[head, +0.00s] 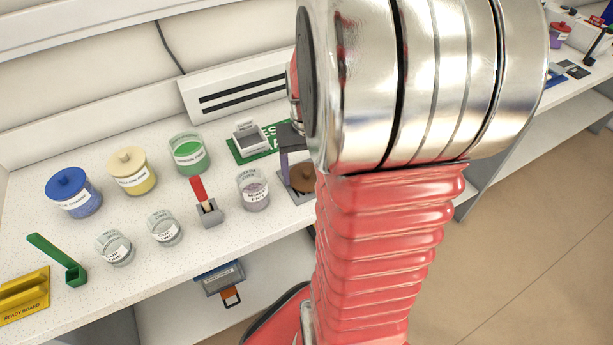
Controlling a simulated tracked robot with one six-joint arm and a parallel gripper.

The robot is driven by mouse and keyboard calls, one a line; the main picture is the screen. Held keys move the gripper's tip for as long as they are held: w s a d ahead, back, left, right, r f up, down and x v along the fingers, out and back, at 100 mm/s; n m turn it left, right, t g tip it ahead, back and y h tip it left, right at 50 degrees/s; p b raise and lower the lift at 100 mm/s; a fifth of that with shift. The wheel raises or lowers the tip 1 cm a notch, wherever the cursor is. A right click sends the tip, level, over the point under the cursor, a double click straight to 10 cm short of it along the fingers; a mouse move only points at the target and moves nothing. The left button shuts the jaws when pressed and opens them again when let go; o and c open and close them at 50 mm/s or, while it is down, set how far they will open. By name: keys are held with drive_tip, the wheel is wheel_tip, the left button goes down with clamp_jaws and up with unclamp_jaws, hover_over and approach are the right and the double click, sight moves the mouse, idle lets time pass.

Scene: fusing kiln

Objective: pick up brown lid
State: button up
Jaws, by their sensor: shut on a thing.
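The brown lid (302,177) is a round, dark brown piece near the front edge of the white counter, right of the cup of purple grains. My gripper (287,166) is right at it, with a grey body above and a purplish finger on the lid's left side. It is shut on the brown lid. My large red and silver arm hides the right side of the gripper and part of the lid. A grey plate (289,191) shows beneath; I cannot tell whether the lid touches it.
Left of the gripper stand the cup of purple grains (253,191), a red-handled tool in a grey stand (205,205), and green (187,154), yellow (133,171) and blue (74,192) jars. Behind is a white tray on a green mat (235,150). Two clear cups stand in front.

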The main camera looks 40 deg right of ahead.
drive_tip(key=shift+r, duration=0.15)
drive_tip(key=shift+c, duration=0.2)
wheel_tip(320, 180, up, 10)
idle(0.4)
drive_tip(key=shift+f, duration=0.2)
idle(0.4)
